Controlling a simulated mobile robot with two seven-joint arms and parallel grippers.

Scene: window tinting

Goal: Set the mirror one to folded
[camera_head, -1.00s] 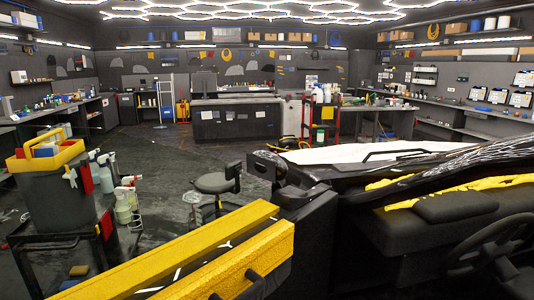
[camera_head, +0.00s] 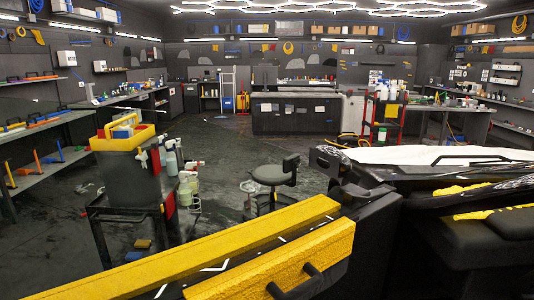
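A dark, rounded piece that looks like the side mirror (camera_head: 330,158) stands at the front corner of the open car door, right of the middle of the head view. It is black against black bodywork, so I cannot tell how far it is turned in or out. The car door (camera_head: 318,255) has yellow padded strips and a black pull handle (camera_head: 296,281), and runs across the bottom of the view. Neither of my grippers shows in the view.
A black cart (camera_head: 120,212) with a yellow-topped bin (camera_head: 128,175) and spray bottles stands at the left. A stool (camera_head: 272,175) stands on the floor behind the door. The car's interior (camera_head: 470,240) fills the lower right. Open floor lies at the middle left.

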